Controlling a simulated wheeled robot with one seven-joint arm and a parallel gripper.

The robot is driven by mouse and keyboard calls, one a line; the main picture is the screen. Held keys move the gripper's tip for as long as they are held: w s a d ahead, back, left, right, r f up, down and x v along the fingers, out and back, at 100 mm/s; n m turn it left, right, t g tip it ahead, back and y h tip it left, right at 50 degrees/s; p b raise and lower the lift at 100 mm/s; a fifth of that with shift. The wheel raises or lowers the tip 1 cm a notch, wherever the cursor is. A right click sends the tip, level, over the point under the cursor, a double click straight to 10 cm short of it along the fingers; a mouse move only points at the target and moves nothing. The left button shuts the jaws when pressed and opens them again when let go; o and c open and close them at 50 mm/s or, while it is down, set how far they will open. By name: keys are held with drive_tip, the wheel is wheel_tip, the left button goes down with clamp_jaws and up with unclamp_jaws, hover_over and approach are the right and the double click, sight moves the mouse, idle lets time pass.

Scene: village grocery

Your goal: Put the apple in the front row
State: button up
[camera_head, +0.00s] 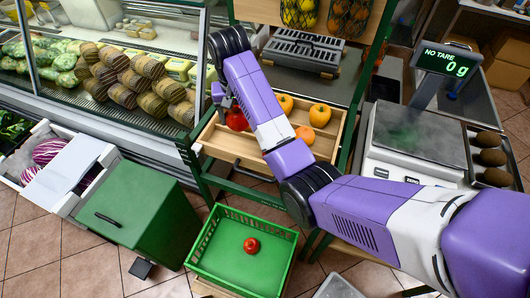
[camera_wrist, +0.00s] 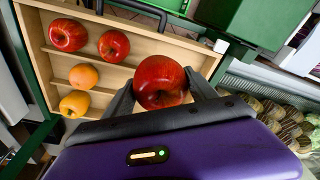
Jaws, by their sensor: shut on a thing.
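My gripper (camera_wrist: 161,92) is shut on a red apple (camera_wrist: 161,82), with a dark finger on each side of it. In the head view this apple (camera_head: 237,119) shows at the left part of the wooden tray (camera_head: 230,146), partly hidden by my arm. From the wrist it appears over the tray (camera_wrist: 188,50); its exact height and row are unclear. Two other red apples (camera_wrist: 68,35) (camera_wrist: 114,45) lie in the row by the handle side, the front. An orange fruit (camera_wrist: 83,76) and a yellow fruit (camera_wrist: 74,104) lie in rows behind, across thin slats.
A scale (camera_head: 415,135) stands right of the tray, and a glass display case (camera_head: 120,95) left.

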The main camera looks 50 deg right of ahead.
sight(244, 148)
drive_tip(key=shift+m, duration=0.6)
drive_tip(key=r, duration=0.1)
drive_tip(key=w+d+r, duration=0.1)
drive_tip(key=d+r, duration=0.1)
drive_tip(key=shift+w+r, duration=0.2)
drive_tip(key=shift+r, duration=0.05)
drive_tip(key=shift+w+d, duration=0.1)
wheel_tip(244, 148, down, 19)
drive_tip(key=shift+f+b, duration=0.2)
drive_tip(key=shift+b, duration=0.55)
drive_tip(key=shift+f, duration=0.1)
drive_tip(key=o, duration=1.7)
drive_tip(key=r, duration=0.4)
drive_tip(key=a+r, duration=0.1)
drive_tip(key=r, duration=0.3)
drive_tip(key=s+r, duration=0.1)
drive_tip(key=r, duration=0.3)
drive_tip(key=shift+s+a, duration=0.1)
drive_tip(key=shift+a, duration=0.05)
